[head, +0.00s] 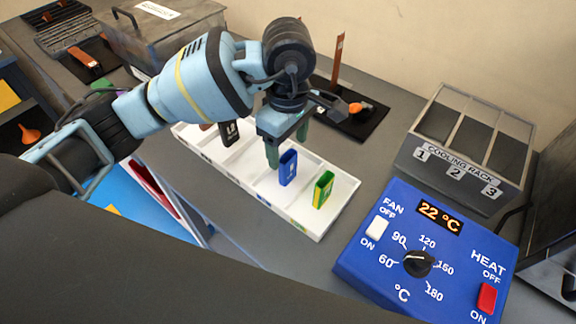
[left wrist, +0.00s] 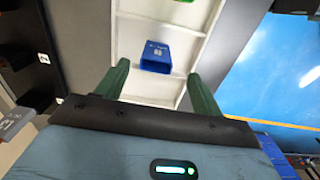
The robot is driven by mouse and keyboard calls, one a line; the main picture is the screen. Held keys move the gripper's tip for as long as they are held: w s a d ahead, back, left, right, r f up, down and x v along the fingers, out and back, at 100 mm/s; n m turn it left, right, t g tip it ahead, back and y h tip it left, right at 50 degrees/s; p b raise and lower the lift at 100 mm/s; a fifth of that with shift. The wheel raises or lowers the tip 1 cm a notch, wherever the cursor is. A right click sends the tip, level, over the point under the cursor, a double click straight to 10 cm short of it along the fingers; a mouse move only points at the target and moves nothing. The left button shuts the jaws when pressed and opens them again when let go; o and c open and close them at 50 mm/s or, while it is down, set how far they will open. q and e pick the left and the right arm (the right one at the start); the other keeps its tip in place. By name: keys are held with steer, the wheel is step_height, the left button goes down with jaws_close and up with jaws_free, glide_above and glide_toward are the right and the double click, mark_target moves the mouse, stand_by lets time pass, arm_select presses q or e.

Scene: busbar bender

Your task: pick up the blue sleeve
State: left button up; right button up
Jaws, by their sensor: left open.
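The blue sleeve (head: 288,168) stands in a compartment of the white tray (head: 324,222), next to a green and yellow sleeve (head: 323,189). My left gripper (head: 286,152) is above the tray, with its green fingers beside and behind the blue sleeve in the head view. In the left wrist view the blue sleeve (left wrist: 156,57) lies ahead, between the lines of the two open fingers (left wrist: 160,84). The fingers look apart from it, with nothing between them. My right gripper is not in view.
A black sleeve (head: 228,133) stands in the tray further left. A blue heater control box (head: 420,262) and a cooling rack (head: 465,160) stand to the right. A black mat with an orange item (head: 358,107) lies behind my gripper.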

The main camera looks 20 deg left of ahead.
mark_target(288, 155)
arm_select(q)
steer(key=shift+w+a+f, duration=0.1)
steer(key=shift+w+f, duration=0.05)
steer(key=shift+f, duration=1.15)
steer(key=shift+w+f, duration=0.15)
steer(key=shift+f, duration=1.1)
steer(key=c, duration=1)
steer(key=shift+c, duration=0.2)
steer(key=shift+r, duration=0.45)
steer(key=s+a+r, duration=0.1)
steer(key=s+r, duration=0.3)
steer(key=s, duration=1.2)
steer(key=shift+a, duration=0.2)
steer(key=shift+w, duration=0.1)
